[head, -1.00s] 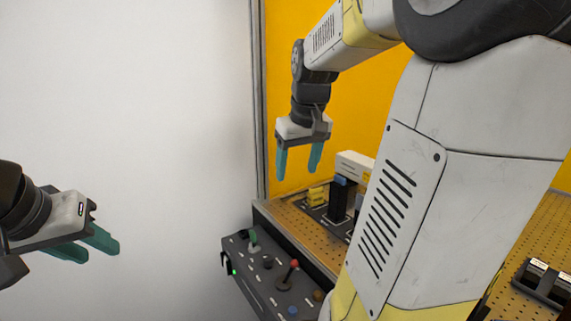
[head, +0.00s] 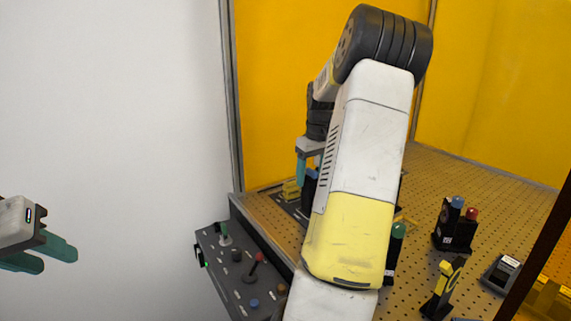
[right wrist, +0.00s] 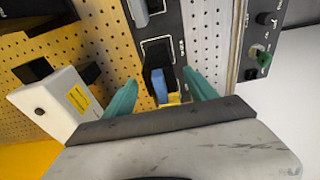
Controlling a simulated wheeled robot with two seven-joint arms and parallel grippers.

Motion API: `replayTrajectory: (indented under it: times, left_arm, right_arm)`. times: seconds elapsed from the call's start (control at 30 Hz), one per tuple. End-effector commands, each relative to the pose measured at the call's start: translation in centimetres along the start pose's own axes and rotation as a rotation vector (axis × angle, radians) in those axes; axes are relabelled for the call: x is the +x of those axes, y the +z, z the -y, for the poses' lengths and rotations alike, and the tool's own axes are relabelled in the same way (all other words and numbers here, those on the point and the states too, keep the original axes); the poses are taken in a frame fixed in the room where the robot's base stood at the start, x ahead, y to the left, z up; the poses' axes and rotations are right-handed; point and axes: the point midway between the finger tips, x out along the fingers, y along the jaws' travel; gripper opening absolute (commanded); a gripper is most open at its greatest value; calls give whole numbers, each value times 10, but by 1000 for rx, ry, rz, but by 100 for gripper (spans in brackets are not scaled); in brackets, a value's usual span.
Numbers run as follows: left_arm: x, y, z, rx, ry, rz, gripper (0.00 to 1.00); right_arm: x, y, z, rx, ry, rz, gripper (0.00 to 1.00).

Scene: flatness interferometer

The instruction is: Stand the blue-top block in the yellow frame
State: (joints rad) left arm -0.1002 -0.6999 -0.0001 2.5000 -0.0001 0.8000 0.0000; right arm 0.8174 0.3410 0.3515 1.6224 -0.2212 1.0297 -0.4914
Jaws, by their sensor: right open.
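The blue-top block is a black upright block with a blue top (head: 311,173), mostly hidden behind my right arm in the head view. In the right wrist view its blue top (right wrist: 160,86) shows between the fingers of my right gripper (right wrist: 160,79), which is open with gaps on both sides. A stepped yellow piece (head: 290,189), perhaps the yellow frame, stands left of the block on a dark base; some yellow shows beside the blue top in the right wrist view (right wrist: 173,98). My left gripper (head: 52,257) is open and empty at far left, away from the board.
A control panel (head: 240,272) with levers and knobs sits at the front left. Blue- and red-knobbed black posts (head: 455,225), a green-knobbed post (head: 396,245) and a yellow-black stand (head: 442,287) are on the perforated board. A white box (right wrist: 65,98) stands left of my right gripper.

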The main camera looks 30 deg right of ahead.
Motion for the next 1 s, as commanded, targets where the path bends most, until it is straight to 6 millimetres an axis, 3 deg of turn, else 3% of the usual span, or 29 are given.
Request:
replayTrajectory:
  times: [0.2,0.5,0.83,1.0]
  left_arm:
    - [0,0,0,0,0,0,36]
    - [0,0,0,0,0,0,36]
    - [0,0,0,0,0,0,36]
    - [0,0,0,0,0,0,36]
  right_arm:
    - [19,0,0,0,-1,0,65]
    - [21,0,0,0,0,-1,65]
    - [21,0,0,0,0,-1,1]
    - [20,0,0,0,0,-1,0]
